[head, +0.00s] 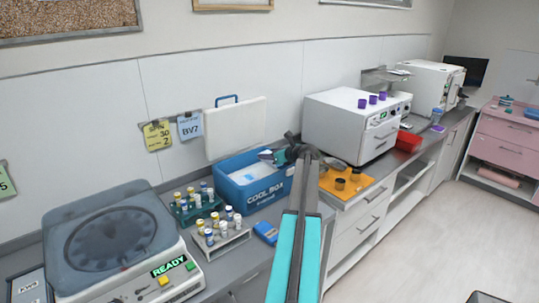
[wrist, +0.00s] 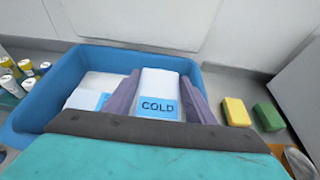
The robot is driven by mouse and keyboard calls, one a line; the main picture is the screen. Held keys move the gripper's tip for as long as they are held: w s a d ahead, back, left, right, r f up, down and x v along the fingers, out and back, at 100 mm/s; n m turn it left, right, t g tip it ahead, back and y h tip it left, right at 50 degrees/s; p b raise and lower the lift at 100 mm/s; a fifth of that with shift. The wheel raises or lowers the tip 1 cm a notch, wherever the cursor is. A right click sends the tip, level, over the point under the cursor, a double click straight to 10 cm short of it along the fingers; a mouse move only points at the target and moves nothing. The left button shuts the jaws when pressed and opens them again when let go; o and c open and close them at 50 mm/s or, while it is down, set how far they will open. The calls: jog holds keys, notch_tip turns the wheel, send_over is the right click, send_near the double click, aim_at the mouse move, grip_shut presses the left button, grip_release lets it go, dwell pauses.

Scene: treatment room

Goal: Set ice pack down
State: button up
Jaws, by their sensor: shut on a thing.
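A white ice pack (wrist: 160,92) with a blue COLD label is between the two purple-grey fingers of my gripper (wrist: 157,105) in the wrist view. My gripper is shut on it, over the open blue cool box (wrist: 75,60). Another white pack (wrist: 85,98) with a blue label lies inside the box, to the left of the held one. In the head view the cool box (head: 238,194) stands on the counter against the wall, and my gripper (head: 272,156) is above its right part. I cannot tell whether the held pack touches the box floor.
A white lid (head: 236,128) leans on the wall behind the box. Tube racks (head: 222,240) and a centrifuge (head: 110,240) stand left. A blue item (head: 265,232) lies in front. An orange mat (head: 350,188) lies right. Yellow (wrist: 236,112) and green (wrist: 268,116) blocks sit beside the box.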

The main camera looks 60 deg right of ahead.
jog(key=shift+f, duration=0.35)
jog(key=o, duration=1.2)
jog(key=shift+r, duration=0.5)
jog(key=b+v, duration=0.3)
jog(key=v, duration=0.9)
